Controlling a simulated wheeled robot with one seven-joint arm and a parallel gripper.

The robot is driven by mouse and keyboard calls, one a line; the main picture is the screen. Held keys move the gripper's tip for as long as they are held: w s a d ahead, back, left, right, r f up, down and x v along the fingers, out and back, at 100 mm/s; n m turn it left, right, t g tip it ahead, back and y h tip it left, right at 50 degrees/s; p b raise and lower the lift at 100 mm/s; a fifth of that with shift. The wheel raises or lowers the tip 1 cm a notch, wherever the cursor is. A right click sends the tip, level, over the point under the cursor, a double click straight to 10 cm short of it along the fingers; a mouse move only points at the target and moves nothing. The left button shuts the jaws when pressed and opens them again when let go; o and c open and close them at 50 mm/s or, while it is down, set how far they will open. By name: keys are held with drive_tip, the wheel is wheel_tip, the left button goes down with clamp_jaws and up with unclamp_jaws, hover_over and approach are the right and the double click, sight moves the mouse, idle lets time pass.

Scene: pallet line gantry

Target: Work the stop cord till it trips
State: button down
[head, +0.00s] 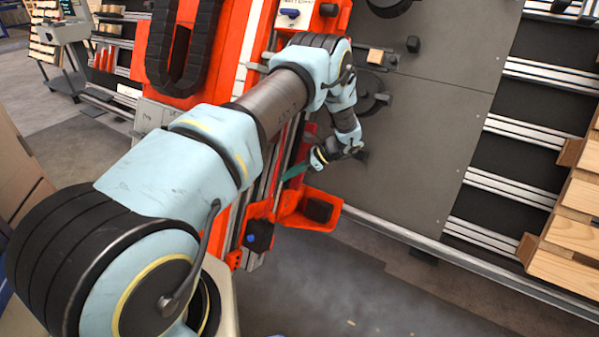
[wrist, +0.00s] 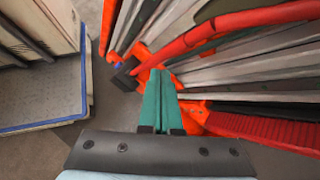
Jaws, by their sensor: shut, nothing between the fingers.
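My gripper (head: 294,172) is at the end of my bent arm in the head view, beside the orange-red gantry column. Its teal fingers (wrist: 161,102) are together and empty in the wrist view. A long red cord-like line (wrist: 230,25) runs from near the fingertips to the upper right in the wrist view. It looks like the stop cord. It passes just beyond the fingertips; I cannot tell whether they touch it.
The orange-red gantry frame (head: 262,235) has a bracket with a black block (head: 319,210) just below my gripper. A grey panel (head: 440,130) stands to the right, with wooden pallets (head: 570,235) beyond. A pale, blue-edged unit (wrist: 45,85) is left in the wrist view. Open floor lies below.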

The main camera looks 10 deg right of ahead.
drive_tip(key=shift+w+a, duration=0.1)
drive_tip(key=shift+a, duration=0.1)
drive_tip(key=s+a+r+p, duration=0.1)
drive_tip(key=a, duration=0.1)
drive_tip(key=s+a+r+p, duration=0.2)
drive_tip(key=shift+s, duration=0.25)
idle(0.5)
